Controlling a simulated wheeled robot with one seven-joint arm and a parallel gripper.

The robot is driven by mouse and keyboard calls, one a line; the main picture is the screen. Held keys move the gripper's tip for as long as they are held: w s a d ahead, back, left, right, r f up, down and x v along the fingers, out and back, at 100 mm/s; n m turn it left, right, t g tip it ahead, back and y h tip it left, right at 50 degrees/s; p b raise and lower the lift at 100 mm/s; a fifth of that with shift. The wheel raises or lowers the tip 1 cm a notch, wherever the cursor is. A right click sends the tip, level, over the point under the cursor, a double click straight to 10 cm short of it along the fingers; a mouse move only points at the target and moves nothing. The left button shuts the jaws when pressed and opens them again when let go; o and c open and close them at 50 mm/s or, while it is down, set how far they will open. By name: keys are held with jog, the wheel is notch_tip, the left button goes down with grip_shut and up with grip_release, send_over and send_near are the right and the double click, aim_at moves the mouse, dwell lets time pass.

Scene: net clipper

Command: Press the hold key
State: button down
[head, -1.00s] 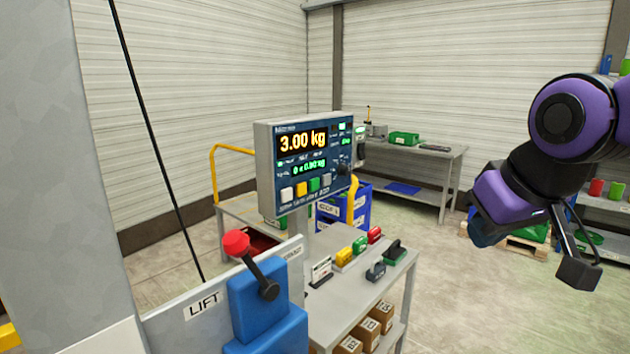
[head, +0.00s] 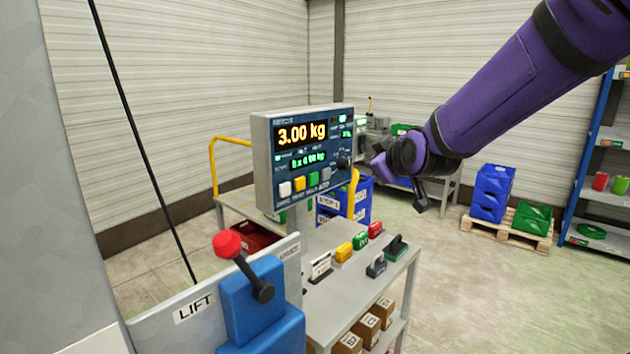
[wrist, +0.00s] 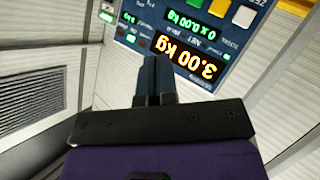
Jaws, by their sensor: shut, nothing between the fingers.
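The weighing indicator (head: 263,150) stands on a post and reads 3.00 kg, with a smaller green line below. Along its lower edge are a white key (head: 285,189), a yellow key (head: 299,184), a green key (head: 313,179) and a grey key (head: 325,174). Their labels are too small to read, so I cannot tell which is hold. My gripper (head: 374,165) is just right of the indicator in the head view. In the wrist view its fingers (wrist: 152,62) are together and empty, overlapping the panel beside the display. The green (wrist: 190,4), yellow (wrist: 216,12) and white (wrist: 243,15) keys show upside down there.
A blue lever box (head: 250,300) with a red knob (head: 227,244) stands in front by the LIFT plate. A grey bench (head: 330,295) below the indicator holds coloured blocks. Blue crates (head: 492,192) sit on a pallet at the right. A dark knob (head: 344,163) is on the panel's right.

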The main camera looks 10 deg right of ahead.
aim_at(314, 179)
jog(key=w+a+f+n+t+h, duration=0.1)
jog(key=w+f+n+t+h, duration=0.1)
jog(key=w+f+n+t, duration=0.4)
jog(key=w+f+t, duration=0.3)
jog(key=w+f, duration=0.3)
jog(key=w, duration=0.1)
jog(key=shift+w+f+n, duration=0.15)
jog(key=shift+n, duration=0.15)
jog(key=w+a, duration=0.5)
jog(key=w, duration=0.2)
dwell(0.4)
jog(key=shift+w+a, duration=0.15)
jog(key=shift+a, duration=0.05)
dwell(1.9)
jog(key=shift+w+a, duration=0.2)
jog(key=shift+w, duration=0.05)
